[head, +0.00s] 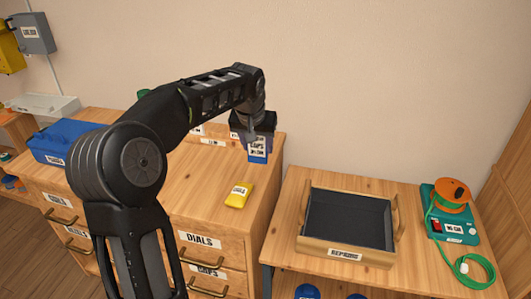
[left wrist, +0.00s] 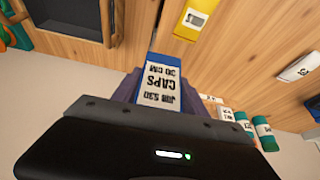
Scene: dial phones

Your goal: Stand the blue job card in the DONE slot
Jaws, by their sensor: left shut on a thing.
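The blue job card (head: 258,158) has a white label and hangs from my left gripper (head: 257,140), above the right back part of the wooden drawer cabinet. In the left wrist view the card (left wrist: 159,88) is between the fingers, with JOB 530, CAPS and 30 CM on its label. A low wooden piece with white labels (head: 212,142) stands at the cabinet's back, partly behind my arm. Its lettering is too small to read, so I cannot tell which part is the DONE slot. My right gripper is not in view.
A yellow labelled block (head: 238,196) lies on the cabinet top (head: 205,185). A blue case (head: 65,142) is at the left.

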